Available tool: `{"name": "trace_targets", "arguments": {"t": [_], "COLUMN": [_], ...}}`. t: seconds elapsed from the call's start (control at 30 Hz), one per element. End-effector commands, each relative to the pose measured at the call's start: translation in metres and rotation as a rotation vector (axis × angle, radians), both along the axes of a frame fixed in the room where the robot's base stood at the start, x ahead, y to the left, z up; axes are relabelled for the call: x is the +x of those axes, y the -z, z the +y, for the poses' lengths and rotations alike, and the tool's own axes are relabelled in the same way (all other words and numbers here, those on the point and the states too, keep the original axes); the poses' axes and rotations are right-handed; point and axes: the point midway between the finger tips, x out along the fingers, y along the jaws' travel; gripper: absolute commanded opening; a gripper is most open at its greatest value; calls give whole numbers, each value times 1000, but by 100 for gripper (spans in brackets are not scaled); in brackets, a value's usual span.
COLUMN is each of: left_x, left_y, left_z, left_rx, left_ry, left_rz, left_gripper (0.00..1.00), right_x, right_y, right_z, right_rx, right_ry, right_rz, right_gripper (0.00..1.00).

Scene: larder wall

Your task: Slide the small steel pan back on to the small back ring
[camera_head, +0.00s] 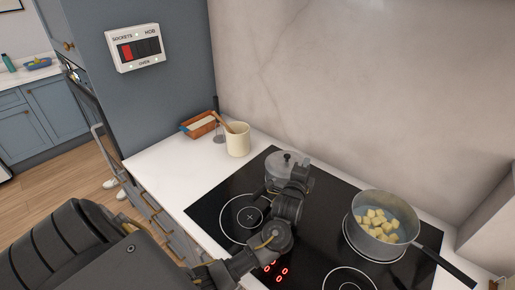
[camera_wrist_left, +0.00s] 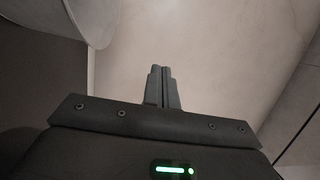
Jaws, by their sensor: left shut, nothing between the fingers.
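The small steel pan (camera_head: 284,163) has a lid with a dark knob and stands at the back left of the black glass hob (camera_head: 318,215). My left gripper (camera_head: 300,172) is just right of it, overlapping its right side in the head view. In the left wrist view a curved grey metal side (camera_wrist_left: 60,18), probably this pan, fills the upper left. The left fingers (camera_wrist_left: 161,75) are shut and empty, with no visible grip on the pan. I cannot tell whether they touch it. The small back ring is hidden by the pan and gripper. My right gripper is out of view.
A larger pan (camera_head: 359,230) of pale cubes stands at the hob's right, its dark handle pointing front right. The front left ring (camera_head: 244,218) is bare. A cream jar (camera_head: 238,143) and a brown basket (camera_head: 198,125) stand left of the hob. The wall (camera_head: 340,90) rises close behind.

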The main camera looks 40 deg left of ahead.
Motion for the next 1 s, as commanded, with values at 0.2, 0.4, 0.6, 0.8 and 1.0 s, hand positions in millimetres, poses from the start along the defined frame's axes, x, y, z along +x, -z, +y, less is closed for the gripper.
{"name": "trace_targets", "arguments": {"t": [0.2,0.4,0.6,0.8,1.0], "left_x": [-3,-5,-7,-8,-8], "left_y": [11,11,10,8,7], "left_z": [67,120,166,194,204], "left_rx": [13,13,12,8,5], "left_ry": [-9,-9,-9,-8,-7], "left_rz": [7,7,8,9,8], "left_gripper": [0,0,0,0,0], "right_x": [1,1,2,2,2], "right_y": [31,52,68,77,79], "right_z": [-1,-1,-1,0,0], "right_rx": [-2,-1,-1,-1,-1], "right_ry": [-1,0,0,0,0], "right_rz": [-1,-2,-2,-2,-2], "right_gripper": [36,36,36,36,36]}}
